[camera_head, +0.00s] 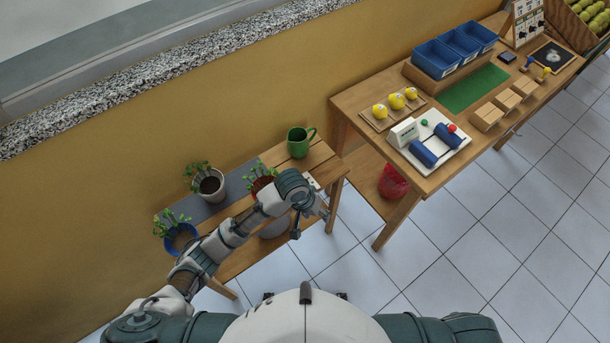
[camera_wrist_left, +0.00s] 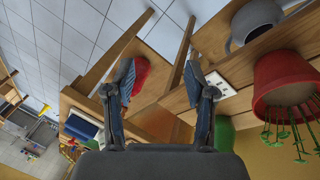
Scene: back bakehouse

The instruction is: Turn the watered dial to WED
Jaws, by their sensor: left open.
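A small white plate (camera_head: 311,181) sits at the right end of the low wooden bench, partly hidden by my left arm. It also shows in the left wrist view (camera_wrist_left: 222,86) with small dark marks. It may carry the watered dial, but no day lettering is readable. My left gripper (camera_head: 311,222) is open and empty, hanging by the bench's front right edge. In the wrist view its two fingers (camera_wrist_left: 158,72) stand apart, with the white plate just right of the right finger and not between them. My right gripper is not in view.
On the bench stand a green mug (camera_head: 298,143), a red plant pot (camera_wrist_left: 285,80), a white pot (camera_head: 210,186), a blue pot (camera_head: 181,238) and a grey watering can (camera_wrist_left: 255,20). A taller table (camera_head: 360,105) stands to the right, with a red bag (camera_head: 392,182) below.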

